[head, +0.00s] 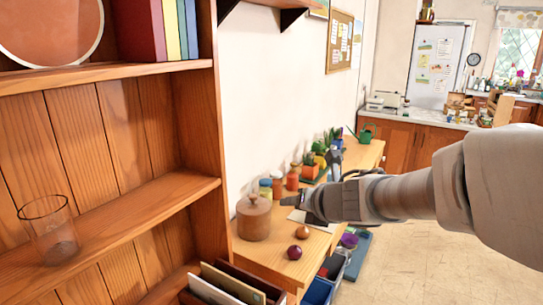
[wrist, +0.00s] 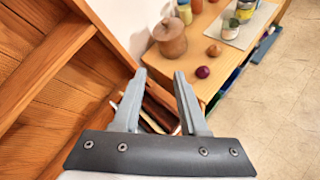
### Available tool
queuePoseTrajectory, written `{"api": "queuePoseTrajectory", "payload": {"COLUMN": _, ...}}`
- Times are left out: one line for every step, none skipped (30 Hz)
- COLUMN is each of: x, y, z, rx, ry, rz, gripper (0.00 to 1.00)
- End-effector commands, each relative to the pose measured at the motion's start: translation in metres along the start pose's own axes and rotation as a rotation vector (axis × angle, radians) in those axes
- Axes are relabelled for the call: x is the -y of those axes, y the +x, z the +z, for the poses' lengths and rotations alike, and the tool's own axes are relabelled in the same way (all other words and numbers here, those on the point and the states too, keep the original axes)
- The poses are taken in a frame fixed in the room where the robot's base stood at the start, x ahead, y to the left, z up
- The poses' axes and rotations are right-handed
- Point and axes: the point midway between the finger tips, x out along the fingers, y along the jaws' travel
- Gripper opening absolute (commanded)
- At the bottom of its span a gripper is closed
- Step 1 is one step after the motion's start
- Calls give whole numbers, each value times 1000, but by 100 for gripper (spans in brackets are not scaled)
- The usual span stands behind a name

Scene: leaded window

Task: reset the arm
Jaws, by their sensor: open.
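My arm reaches in from the right in the head view. My gripper (head: 300,206) is held out in the air in front of the low wooden table, close to the right side of the bookcase. In the wrist view my gripper (wrist: 160,75) has its two grey fingers apart, with nothing between them. Beyond and below the fingertips are the bookcase edge and upright flat items. The exact height above the table cannot be told.
The wooden bookcase (head: 107,212) holds a clear glass (head: 50,230). Open floor (head: 410,265) lies right.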

Motion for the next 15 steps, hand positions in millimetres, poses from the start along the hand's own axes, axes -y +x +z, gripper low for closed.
{"api": "queuePoseTrajectory", "payload": {"x": 10, "y": -16, "z": 14, "rx": 68, "ry": 159, "rz": -50, "gripper": 43}}
{"api": "queuePoseTrajectory", "payload": {"x": 17, "y": -25, "z": 21, "rx": 106, "ry": 257, "rz": -78, "gripper": 43}}
{"api": "queuePoseTrajectory", "payload": {"x": 26, "y": -37, "z": 28, "rx": 155, "ry": 393, "rz": -115, "gripper": 43}}
{"api": "queuePoseTrajectory", "payload": {"x": 33, "y": -46, "z": 31, "rx": 190, "ry": 495, "rz": -139, "gripper": 43}}
{"api": "queuePoseTrajectory", "payload": {"x": 40, "y": -56, "z": 33, "rx": 223, "ry": 596, "rz": -163, "gripper": 43}}
{"api": "queuePoseTrajectory", "payload": {"x": 50, "y": -68, "z": 34, "rx": 268, "ry": 734, "rz": -192, "gripper": 43}}
{"api": "queuePoseTrajectory", "payload": {"x": 56, "y": -78, "z": 33, "rx": 299, "ry": 838, "rz": -214, "gripper": 43}}
{"api": "queuePoseTrajectory", "payload": {"x": 63, "y": -88, "z": 32, "rx": 330, "ry": 941, "rz": -233, "gripper": 43}}
{"api": "queuePoseTrajectory", "payload": {"x": 70, "y": -101, "z": 27, "rx": 369, "ry": 1078, "rz": -258, "gripper": 43}}
{"api": "queuePoseTrajectory", "payload": {"x": 76, "y": -110, "z": 23, "rx": 396, "ry": 1184, "rz": -275, "gripper": 43}}
{"api": "queuePoseTrajectory", "payload": {"x": 80, "y": -119, "z": 17, "rx": 422, "ry": 1287, "rz": -293, "gripper": 43}}
{"api": "queuePoseTrajectory", "payload": {"x": 86, "y": -131, "z": 8, "rx": 455, "ry": 1425, "rz": -314, "gripper": 43}}
{"api": "queuePoseTrajectory", "payload": {"x": 89, "y": -139, "z": 0, "rx": 478, "ry": 1529, "rz": -332, "gripper": 43}}
{"api": "queuePoseTrajectory", "payload": {"x": 91, "y": -148, "z": -8, "rx": 499, "ry": 1631, "rz": -348, "gripper": 43}}
{"api": "queuePoseTrajectory", "payload": {"x": 93, "y": -158, "z": -21, "rx": 525, "ry": 1769, "rz": -370, "gripper": 43}}
